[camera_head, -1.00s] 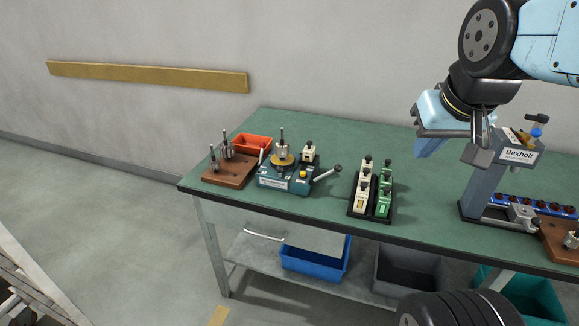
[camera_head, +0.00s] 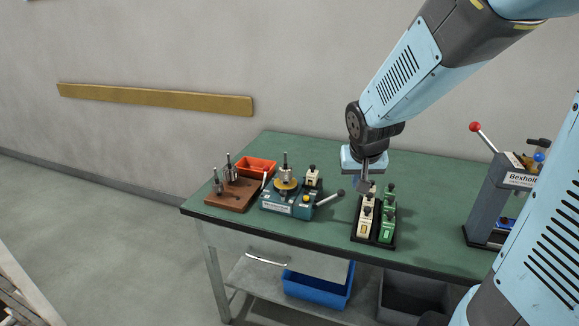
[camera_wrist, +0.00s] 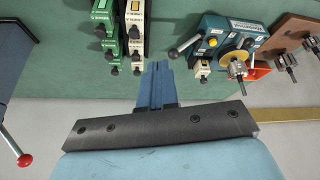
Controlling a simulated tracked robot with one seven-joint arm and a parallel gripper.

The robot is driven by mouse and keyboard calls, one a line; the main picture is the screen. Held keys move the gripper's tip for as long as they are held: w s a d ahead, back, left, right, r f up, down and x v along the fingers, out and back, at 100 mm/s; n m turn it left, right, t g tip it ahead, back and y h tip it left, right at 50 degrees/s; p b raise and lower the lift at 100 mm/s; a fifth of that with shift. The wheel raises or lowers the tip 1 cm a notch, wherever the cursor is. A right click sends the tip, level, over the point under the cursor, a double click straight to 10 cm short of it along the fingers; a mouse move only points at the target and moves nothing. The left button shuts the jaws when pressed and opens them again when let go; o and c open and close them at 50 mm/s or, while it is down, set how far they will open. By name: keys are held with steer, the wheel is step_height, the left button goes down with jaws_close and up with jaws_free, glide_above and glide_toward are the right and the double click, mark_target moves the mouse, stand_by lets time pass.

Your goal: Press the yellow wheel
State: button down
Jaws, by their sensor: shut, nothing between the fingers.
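The yellow wheel (camera_head: 287,184) is a flat brass-yellow disc around an upright metal spindle on the teal winding device (camera_head: 278,206), left of the table's middle. It also shows in the wrist view (camera_wrist: 236,69), at upper right, partly covered by the spindle. A small yellow button (camera_head: 306,199) sits at the device's front right corner. My gripper (camera_head: 364,187) is shut and empty. It points down over the back of the rack of white and green blocks, right of the wheel and apart from it. Its blue fingers (camera_wrist: 157,86) are together in the wrist view.
A black-knobbed lever (camera_head: 330,198) sticks out from the device towards the rack (camera_head: 372,242). A brown board with metal pins (camera_head: 231,205) and a red tray (camera_head: 257,165) lie left of the device. The grey Bexholt press (camera_head: 490,205) stands at right.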

steer(key=w+a+f+m+y, duration=0.1)
steer(key=w+a+f+y, duration=0.4)
steer(key=w+a+f, duration=0.2)
steer(key=shift+w+a+f+t, duration=0.15)
steer(key=shift+a+t, duration=0.15)
steer(key=shift+a, duration=0.45)
steer(key=shift+f, duration=0.15)
steer(key=shift+x, duration=4.85)
steer(key=shift+w+a, duration=0.15)
steer(key=shift+a, duration=0.2)
steer(key=shift+w+a+f, duration=0.1)
steer(key=shift+w+a, duration=0.15)
steer(key=shift+a, duration=0.6)
steer(key=shift+w+a, duration=0.25)
steer(key=shift+a, duration=0.55)
